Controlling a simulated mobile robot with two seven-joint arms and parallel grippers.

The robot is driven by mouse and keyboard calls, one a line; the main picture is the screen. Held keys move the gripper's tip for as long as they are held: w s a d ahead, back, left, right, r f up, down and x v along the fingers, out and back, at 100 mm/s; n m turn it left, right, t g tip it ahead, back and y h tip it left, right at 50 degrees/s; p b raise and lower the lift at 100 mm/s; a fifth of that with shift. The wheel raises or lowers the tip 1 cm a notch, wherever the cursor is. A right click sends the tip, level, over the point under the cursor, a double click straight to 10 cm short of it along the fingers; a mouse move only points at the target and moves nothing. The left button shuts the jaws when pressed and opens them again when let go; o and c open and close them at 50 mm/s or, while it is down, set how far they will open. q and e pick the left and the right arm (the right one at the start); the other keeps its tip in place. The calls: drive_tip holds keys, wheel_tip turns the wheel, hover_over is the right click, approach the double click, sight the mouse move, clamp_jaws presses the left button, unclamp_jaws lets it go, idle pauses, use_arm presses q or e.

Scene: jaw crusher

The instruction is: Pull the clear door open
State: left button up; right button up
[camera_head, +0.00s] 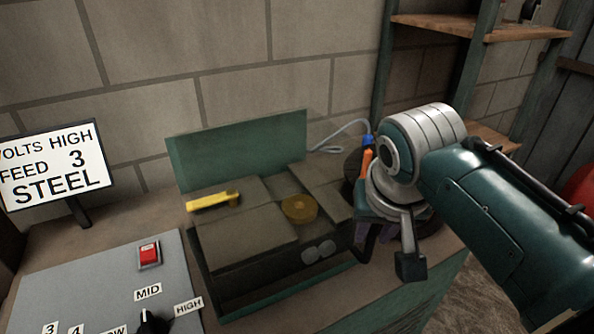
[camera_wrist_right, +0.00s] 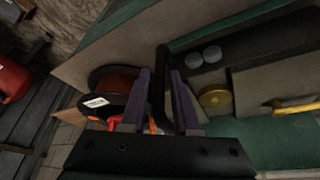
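The clear door is see-through and hard to make out; the darker, tinted front of the green machine (camera_head: 235,150) seems to lie behind it. In the right wrist view a black bar handle (camera_wrist_right: 160,88) stands between the two purple fingers of my right gripper (camera_wrist_right: 162,75). My left gripper is not in view.
A grey control panel (camera_head: 105,275) with a red switch (camera_head: 149,254) and a dial is at the front left. A sign (camera_head: 55,165) stands behind it. A dark spool (camera_wrist_right: 112,88) lies beside the machine's right end. Wooden shelves (camera_head: 480,27) stand at the back right.

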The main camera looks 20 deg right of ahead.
drive_tip(key=shift+x, duration=0.95)
drive_tip(key=shift+c, duration=0.3)
clamp_jaws()
idle(0.4)
